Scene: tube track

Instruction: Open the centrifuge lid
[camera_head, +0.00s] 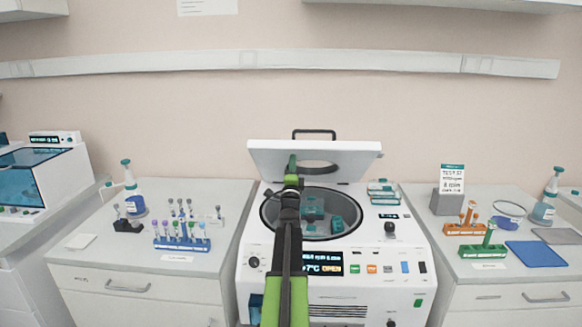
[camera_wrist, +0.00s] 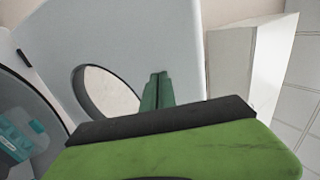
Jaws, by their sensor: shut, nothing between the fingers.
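The white centrifuge (camera_head: 410,240) stands in the middle of the head view, and its display reads OPEN. Teal rotor parts (camera_head: 335,223) show in the open bowl. In the wrist view the lid (camera_wrist: 120,35) fills the upper left and the rotor (camera_wrist: 18,142) is at the left edge. My gripper (camera_head: 292,160) is in front of the lid; its closed green fingers also show in the wrist view (camera_wrist: 157,90). Whether they touch the lid I cannot tell.
On the left bench are a blue tube rack (camera_head: 181,244) and a spray bottle (camera_head: 132,190). On the right bench are an orange rack (camera_head: 462,229), a green rack (camera_head: 485,251), a blue mat (camera_head: 536,254) and a sign (camera_head: 450,182). A wall rail (camera_head: 300,60) runs above the lid.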

